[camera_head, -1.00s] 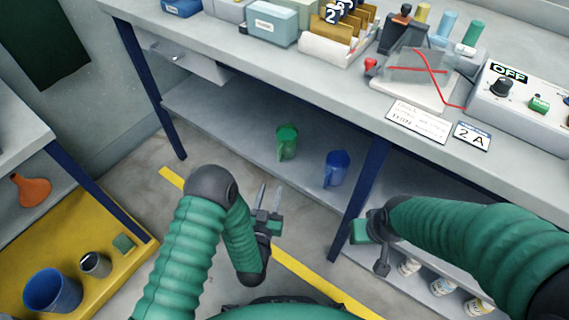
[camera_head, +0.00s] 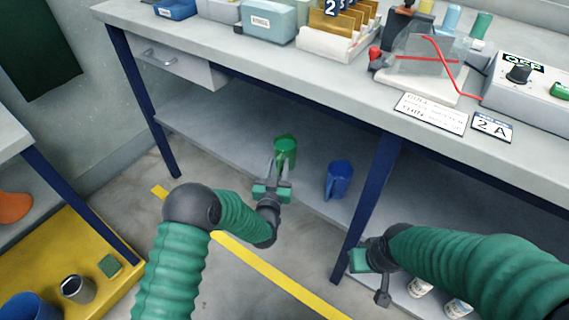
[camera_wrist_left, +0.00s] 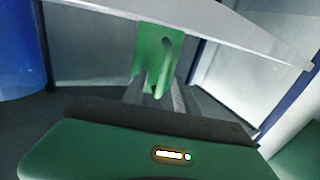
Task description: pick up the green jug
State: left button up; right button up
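The green jug (camera_head: 286,147) stands upright on the lower shelf under the bench. My left gripper (camera_head: 278,174) is open, with its two fingers pointing at the jug from the near side. In the left wrist view the green jug (camera_wrist_left: 150,50) is straight ahead, with its handle towards me and the fingers (camera_wrist_left: 157,92) apart at its lower part. I cannot tell whether they touch it. My right gripper (camera_head: 372,262) is away from the jug, near the bench leg, and its fingers are not clear.
A blue jug (camera_head: 339,178) stands on the same shelf, right of the green one. The bench top (camera_head: 245,50) overhangs the shelf, and a dark blue leg (camera_head: 368,205) stands to the right. A yellow tray (camera_head: 115,293) is at lower left.

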pick_arm(q)
jog(key=shift+w+d+r, duration=0.1)
jog(key=shift+w, duration=0.2)
grip_shut()
dwell(1.2)
